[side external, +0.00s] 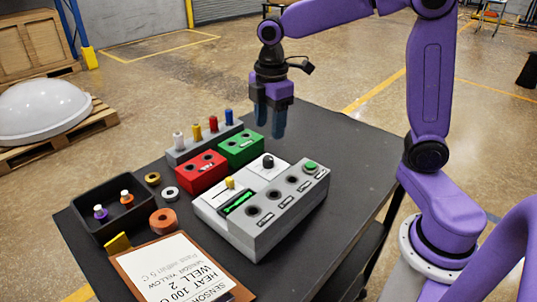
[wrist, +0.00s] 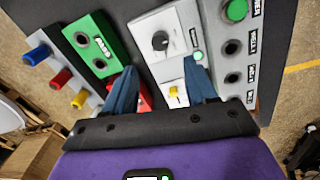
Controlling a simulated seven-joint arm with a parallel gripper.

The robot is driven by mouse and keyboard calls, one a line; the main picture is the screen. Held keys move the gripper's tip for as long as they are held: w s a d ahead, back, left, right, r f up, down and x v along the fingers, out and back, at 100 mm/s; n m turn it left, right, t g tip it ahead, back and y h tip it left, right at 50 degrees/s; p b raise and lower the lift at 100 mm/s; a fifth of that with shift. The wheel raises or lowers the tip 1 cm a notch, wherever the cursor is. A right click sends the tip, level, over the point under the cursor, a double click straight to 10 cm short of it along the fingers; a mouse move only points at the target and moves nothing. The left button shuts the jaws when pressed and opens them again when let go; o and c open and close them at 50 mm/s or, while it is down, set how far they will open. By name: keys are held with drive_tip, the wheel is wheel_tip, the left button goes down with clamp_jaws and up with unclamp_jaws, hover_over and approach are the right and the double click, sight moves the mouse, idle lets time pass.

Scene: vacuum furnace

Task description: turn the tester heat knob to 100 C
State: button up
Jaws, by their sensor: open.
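The tester (side external: 285,222) is a grey-white box on the dark table, with a green-lit screen (side external: 238,203), several round wells and a green button (side external: 310,167). A black round knob (side external: 268,161) sits on its white upper panel; it also shows in the wrist view (wrist: 160,41) with a light pointer mark. A smaller yellow knob (side external: 230,183) stands near the screen. The markings by the knobs are too small to read. My gripper (side external: 270,122) is open and empty, pointing down above the tester's back side, apart from the black knob. In the wrist view, its fingers (wrist: 161,70) flank the view of the tester panel.
A red box (side external: 201,172) and a green box (side external: 241,148) stand behind the tester, before a grey rack (side external: 190,148) of several coloured plugs. A black tray (side external: 112,215), rings and a clipboard (side external: 180,270) reading "HEAT 100 C" lie left. The table's right side is clear.

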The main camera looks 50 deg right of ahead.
sight(268, 158)
wheel_tip(268, 158, down, 10)
drive_tip(key=shift+w+r, duration=0.1)
drive_tip(key=shift+w, duration=0.05)
idle(0.3)
clamp_jaws()
